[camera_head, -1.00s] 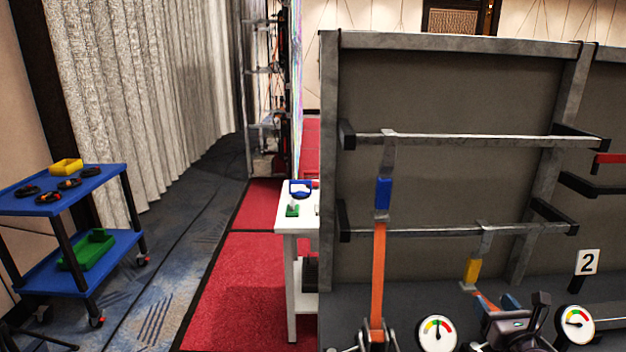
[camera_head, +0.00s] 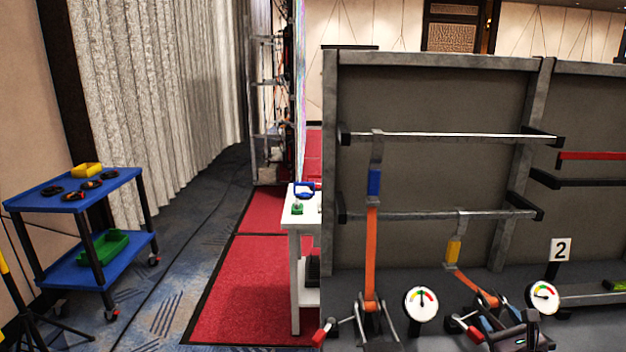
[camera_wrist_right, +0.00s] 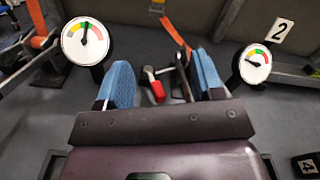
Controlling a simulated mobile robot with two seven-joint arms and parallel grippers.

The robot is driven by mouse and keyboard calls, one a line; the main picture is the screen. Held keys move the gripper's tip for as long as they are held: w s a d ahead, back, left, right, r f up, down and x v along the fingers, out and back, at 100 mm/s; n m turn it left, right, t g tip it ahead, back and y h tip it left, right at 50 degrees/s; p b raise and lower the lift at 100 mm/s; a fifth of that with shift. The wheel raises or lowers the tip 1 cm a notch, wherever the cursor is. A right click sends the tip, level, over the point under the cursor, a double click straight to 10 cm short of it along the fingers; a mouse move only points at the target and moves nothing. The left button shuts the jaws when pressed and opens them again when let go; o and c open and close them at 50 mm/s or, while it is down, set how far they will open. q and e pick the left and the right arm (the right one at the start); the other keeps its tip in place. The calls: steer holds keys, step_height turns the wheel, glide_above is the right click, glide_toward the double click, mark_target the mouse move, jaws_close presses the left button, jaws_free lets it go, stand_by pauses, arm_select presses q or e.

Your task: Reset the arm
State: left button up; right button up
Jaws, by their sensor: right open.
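My right gripper (camera_head: 488,322) shows low at the right of the head view, in front of the yellow-buckled orange strap. In the wrist view its two blue finger pads (camera_wrist_right: 163,80) stand wide apart with nothing gripped. A red-handled lever (camera_wrist_right: 157,92) shows in the gap between the pads, beyond them. The same red handle (camera_head: 467,329) is left of the gripper in the head view. I cannot tell whether the gripper touches the ratchet. My left gripper is not in view.
Orange straps hang from metal rails with a blue buckle (camera_head: 375,183) and a yellow buckle (camera_head: 453,251). Two dial gauges (camera_head: 421,304) (camera_head: 543,296) and a number 2 sign (camera_head: 560,250) stand nearby. A white table (camera_head: 293,225) and blue cart (camera_head: 125,178) are left; red carpet between is clear.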

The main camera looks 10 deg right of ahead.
steer(key=s+a+f+n+g+y, duration=0.15)
steer(key=a+n, duration=0.35)
steer(key=n, duration=0.8)
steer(key=s+a+f+n+g, duration=0.1)
steer(key=s+a+f+n, duration=0.25)
steer(key=n, duration=0.95)
steer(key=s+a+f+n+g, duration=0.1)
steer(key=s+a+f+n, duration=0.1)
steer(key=s, duration=0.5)
steer(key=s+a+f+n+g, duration=0.1)
steer(key=s+a+f+n, duration=0.2)
steer(key=s+f, duration=0.3)
steer(key=s+a+f+n+g, duration=0.2)
steer(key=s+a+f, duration=0.3)
steer(key=s, duration=0.3)
steer(key=shift+s+n, duration=0.2)
steer(key=shift+n, duration=0.5)
steer(key=shift+r+y, duration=0.1)
steer(key=shift+y, duration=0.15)
